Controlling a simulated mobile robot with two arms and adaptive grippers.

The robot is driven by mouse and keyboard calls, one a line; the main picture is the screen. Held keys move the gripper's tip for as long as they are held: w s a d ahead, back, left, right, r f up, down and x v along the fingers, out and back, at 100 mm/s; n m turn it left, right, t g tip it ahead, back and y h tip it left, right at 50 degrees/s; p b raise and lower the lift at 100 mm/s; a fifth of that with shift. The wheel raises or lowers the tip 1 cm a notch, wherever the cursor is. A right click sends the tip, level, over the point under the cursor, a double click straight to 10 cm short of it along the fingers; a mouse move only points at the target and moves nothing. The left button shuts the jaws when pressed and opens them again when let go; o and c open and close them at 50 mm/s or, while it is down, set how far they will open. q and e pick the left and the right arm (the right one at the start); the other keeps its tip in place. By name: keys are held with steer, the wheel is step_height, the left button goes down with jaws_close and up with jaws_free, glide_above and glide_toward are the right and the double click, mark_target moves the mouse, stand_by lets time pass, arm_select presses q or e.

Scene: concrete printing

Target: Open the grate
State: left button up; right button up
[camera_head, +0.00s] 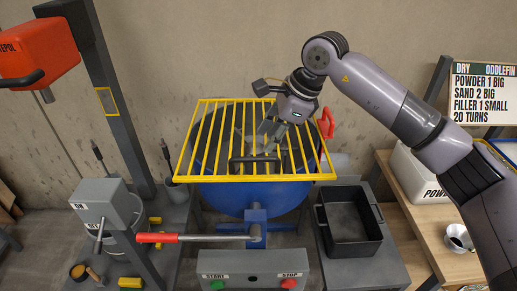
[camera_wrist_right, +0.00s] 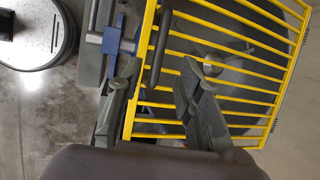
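The yellow barred grate (camera_head: 190,166) lies closed, roughly flat, over the top of the blue mixer drum (camera_head: 232,195). A dark bar handle (camera_head: 236,172) runs along its near side. My right gripper (camera_head: 262,145) is above the grate close to this handle. In the right wrist view the grate (camera_wrist_right: 292,78) shows beyond the gripper (camera_wrist_right: 160,75). Its two fingers are apart, and the handle (camera_wrist_right: 158,45) appears between and just ahead of their tips. I cannot tell whether they touch it. My left gripper is not in view.
A lever with a red grip (camera_head: 157,237) and a START/STOP panel (camera_head: 252,281) stand in front of the drum. A black tray (camera_head: 350,246) is at right, beside a wooden shelf (camera_head: 412,208) with a white powder box (camera_head: 420,178). An orange-headed post machine (camera_head: 115,100) stands left.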

mark_target(258, 158)
steer(key=p+x, duration=0.1)
steer(key=x, duration=0.6)
steer(key=shift+f+p, duration=0.2)
steer(key=shift+p, duration=0.1)
steer(key=shift+c, duration=0.4)
jaws_close()
steer(key=shift+r, duration=0.1)
